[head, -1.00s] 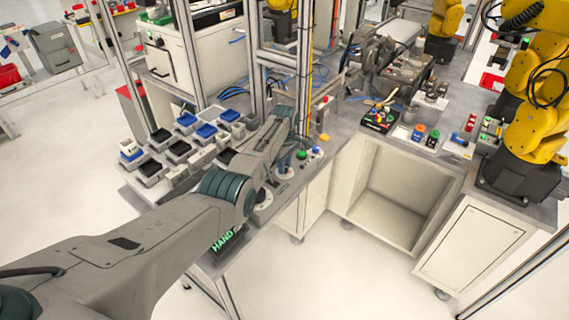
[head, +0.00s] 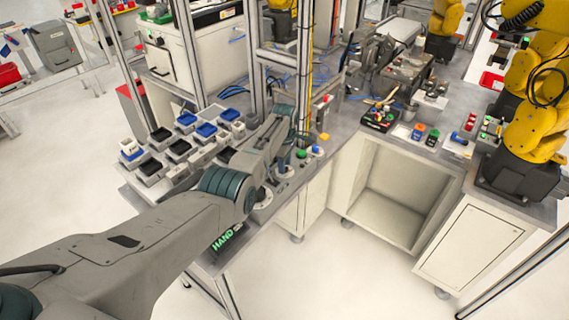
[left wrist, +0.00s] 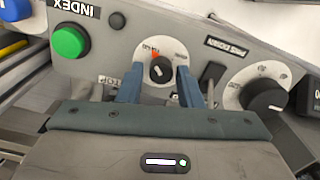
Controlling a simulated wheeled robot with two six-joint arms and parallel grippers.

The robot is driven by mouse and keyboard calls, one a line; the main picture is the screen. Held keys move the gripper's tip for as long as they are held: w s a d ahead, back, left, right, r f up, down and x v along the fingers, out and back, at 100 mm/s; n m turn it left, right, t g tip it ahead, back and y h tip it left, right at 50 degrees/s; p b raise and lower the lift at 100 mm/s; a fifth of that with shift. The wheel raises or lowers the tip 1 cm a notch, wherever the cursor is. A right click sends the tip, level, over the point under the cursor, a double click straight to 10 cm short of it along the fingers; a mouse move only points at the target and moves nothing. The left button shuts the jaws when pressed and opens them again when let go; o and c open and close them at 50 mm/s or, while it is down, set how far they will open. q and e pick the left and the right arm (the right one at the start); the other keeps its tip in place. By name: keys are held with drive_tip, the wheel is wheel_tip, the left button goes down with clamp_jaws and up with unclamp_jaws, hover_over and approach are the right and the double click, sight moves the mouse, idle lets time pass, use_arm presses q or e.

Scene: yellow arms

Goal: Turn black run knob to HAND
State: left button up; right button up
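In the left wrist view a small black knob (left wrist: 161,69) with a white mark sits on a round pale plate with small lettering and an orange-red mark at its upper left. The two blue fingers of my left gripper (left wrist: 160,78) stand apart, one on each side of this knob, with narrow gaps showing. Whether they touch it is not clear. A larger black knob (left wrist: 265,98) on a dial plate is to the right. My right gripper is out of view.
A green button (left wrist: 70,41) under an INDEX label is left of the knob, with a blue button (left wrist: 14,12) at the edge. A black switch (left wrist: 212,76) lies between the knobs. Several small bins (head: 152,170) stand on the bench left of my arm.

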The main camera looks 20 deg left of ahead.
use_arm(q)
drive_tip(key=shift+o, duration=0.9)
drive_tip(key=shift+r, duration=0.55)
wheel_tip(320, 180, up, 10)
drive_tip(key=b, duration=0.2)
drive_tip(key=shift+f+b, duration=0.15)
drive_tip(key=shift+b, duration=0.15)
drive_tip(key=shift+f, duration=0.1)
